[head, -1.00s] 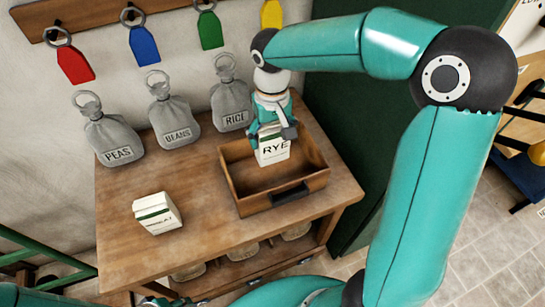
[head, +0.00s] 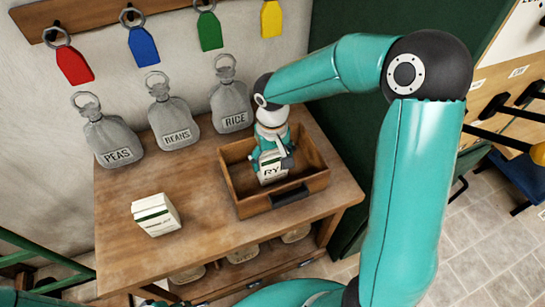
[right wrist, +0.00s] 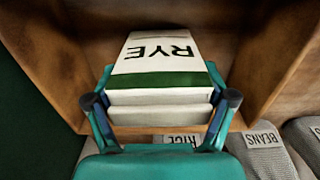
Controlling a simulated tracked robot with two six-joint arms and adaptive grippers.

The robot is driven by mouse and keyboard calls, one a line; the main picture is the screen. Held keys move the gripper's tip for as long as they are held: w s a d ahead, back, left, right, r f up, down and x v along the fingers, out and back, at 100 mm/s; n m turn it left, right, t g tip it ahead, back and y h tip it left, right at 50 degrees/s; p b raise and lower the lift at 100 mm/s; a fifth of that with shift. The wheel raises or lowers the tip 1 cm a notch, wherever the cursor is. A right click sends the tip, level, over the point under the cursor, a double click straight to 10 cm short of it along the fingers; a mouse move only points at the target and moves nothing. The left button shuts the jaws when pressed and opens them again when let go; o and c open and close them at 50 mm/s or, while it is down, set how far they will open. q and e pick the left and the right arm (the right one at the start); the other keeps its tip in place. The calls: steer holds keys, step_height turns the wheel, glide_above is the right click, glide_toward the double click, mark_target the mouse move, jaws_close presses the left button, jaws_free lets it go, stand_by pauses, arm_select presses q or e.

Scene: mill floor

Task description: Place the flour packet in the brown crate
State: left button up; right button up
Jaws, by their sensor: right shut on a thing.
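A white packet with a green band and black lettering that reads RYE (right wrist: 160,52) is in my right gripper (head: 270,167). The right gripper is shut on it, one finger on each side, as the right wrist view shows. In the head view the packet (head: 272,174) is upright inside the brown open crate (head: 288,202), its lower part close to the crate floor. I cannot tell if it touches the floor. A second white packet with a green band (head: 156,216) stands on the table left of the crate; its lettering is too small to read. Small teal and dark parts of mine show at the bottom edge; the left gripper's fingers are not clear.
Grey sacks marked PEAS (head: 115,140), BEANS (head: 175,122) and RICE (head: 231,107) stand along the back of the wooden table (head: 225,235). Coloured tags hang above on a rail (head: 92,14). The table's front middle is clear. A dark green panel (head: 335,95) stands right of the table.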

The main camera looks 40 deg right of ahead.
steer(key=o, duration=1.4)
steer(key=shift+f, duration=0.1)
steer(key=shift+c, duration=0.2)
steer(key=shift+r, duration=0.2)
step_height(320, 180, up, 12)
steer(key=shift+f+p, duration=0.1)
steer(key=shift+p, duration=0.4)
